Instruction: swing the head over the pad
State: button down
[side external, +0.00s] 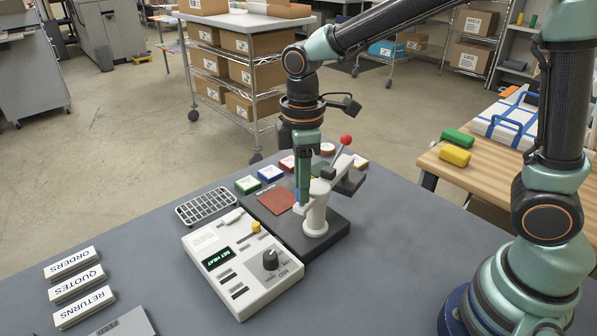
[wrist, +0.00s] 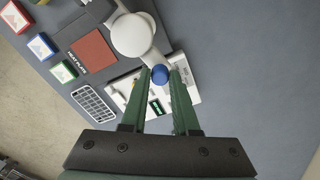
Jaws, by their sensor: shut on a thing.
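The press stands on a dark base (side external: 328,240) with a white post (side external: 316,215). Its dark flat head (side external: 351,183) lies behind and right of the post, off to the side of the pad. A lever with a red ball (side external: 346,140) rises near it. The red-brown pad (side external: 276,200) is uncovered left of the post; it also shows in the wrist view (wrist: 92,50). My gripper (side external: 303,196) points down beside the post. In the wrist view its fingers (wrist: 160,78) are shut on the blue knob (wrist: 157,71) of the press's white arm. The fingers partly hide the knob in the side view.
A control box (side external: 243,262) reading SET HEAT stands in front of the press. A wire rack (side external: 206,206) lies left. Several coloured blocks (side external: 270,174) line the base's far side. Label stacks (side external: 78,285) lie at the front left. The table's right part is clear.

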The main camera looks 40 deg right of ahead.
jog(key=shift+s+r, duration=0.1)
jog(key=s+d+n, duration=0.4)
jog(key=d+n, duration=0.1)
jog(key=n, duration=1)
jog(key=shift+d, duration=0.3)
dwell(0.6)
jog(key=c, duration=0.7)
grip_release()
jog(key=shift+o, duration=0.2)
notch_tip(320, 180, up, 12)
